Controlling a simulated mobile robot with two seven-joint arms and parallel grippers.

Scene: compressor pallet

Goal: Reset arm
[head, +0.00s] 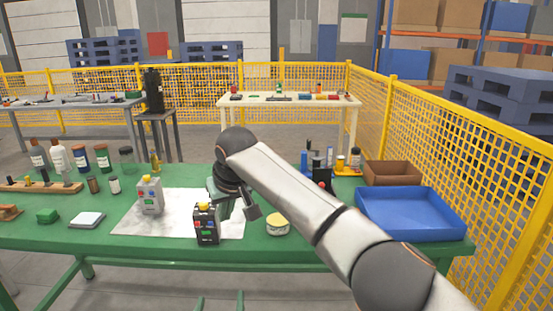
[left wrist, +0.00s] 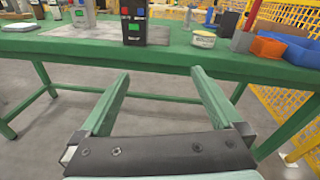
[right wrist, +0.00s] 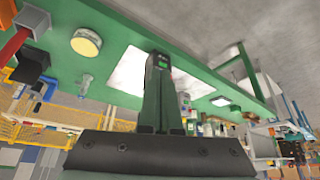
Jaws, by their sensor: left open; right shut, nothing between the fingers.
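My left gripper (head: 220,303) shows as two green fingertips at the bottom edge of the head view. In the left wrist view it (left wrist: 158,73) is open and empty, in front of the table's near edge. My right gripper (head: 222,203) is shut and empty above the white mat, just beyond the black unit. The black unit (head: 207,227) has a yellow top and coloured buttons and stands upright near the front edge. In the right wrist view the black unit (right wrist: 158,65) appears at the finger ends; contact cannot be told. A similar grey unit (head: 149,198) stands to its left.
The green table (head: 330,232) also holds a round tin (head: 277,225), a blue tray (head: 408,226), a brown bin (head: 391,171), and several bottles at the back left. A white pad (head: 87,220) lies at left. Yellow mesh fencing (head: 480,190) runs along the right.

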